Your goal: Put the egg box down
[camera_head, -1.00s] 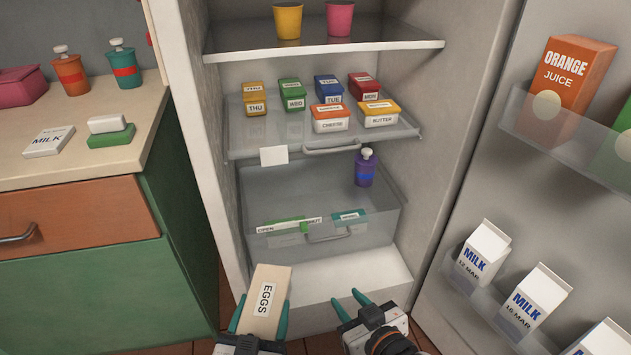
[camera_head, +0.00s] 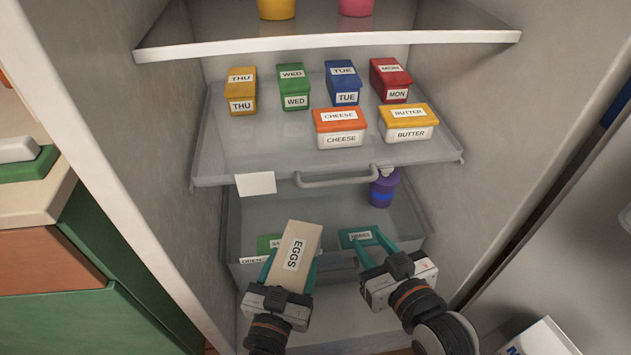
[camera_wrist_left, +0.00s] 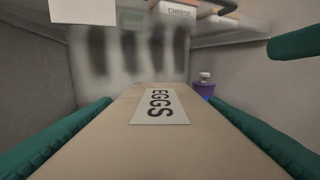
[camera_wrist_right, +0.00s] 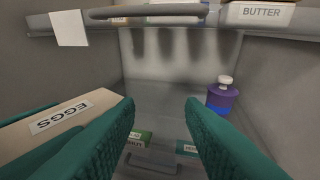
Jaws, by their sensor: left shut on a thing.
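The egg box (camera_head: 306,238) is a beige carton with an "EGGS" label, tilted in the head view. My left gripper (camera_head: 290,268) is shut on it, with a teal finger along each side. The box is in front of the fridge's lower clear drawer and partly covers it. It fills the middle of the left wrist view (camera_wrist_left: 125,125) and shows at the left of the right wrist view (camera_wrist_right: 75,108). My right gripper (camera_head: 373,248) is open and empty, just right of the box, its fingers apart in the right wrist view (camera_wrist_right: 165,115).
Above, a clear shelf (camera_head: 290,160) holds several labelled day boxes, a cheese box (camera_head: 340,128) and a butter box (camera_head: 408,122). A purple bottle (camera_head: 383,188) stands in the lower drawer (camera_head: 240,215) at the right. Fridge walls close in both sides.

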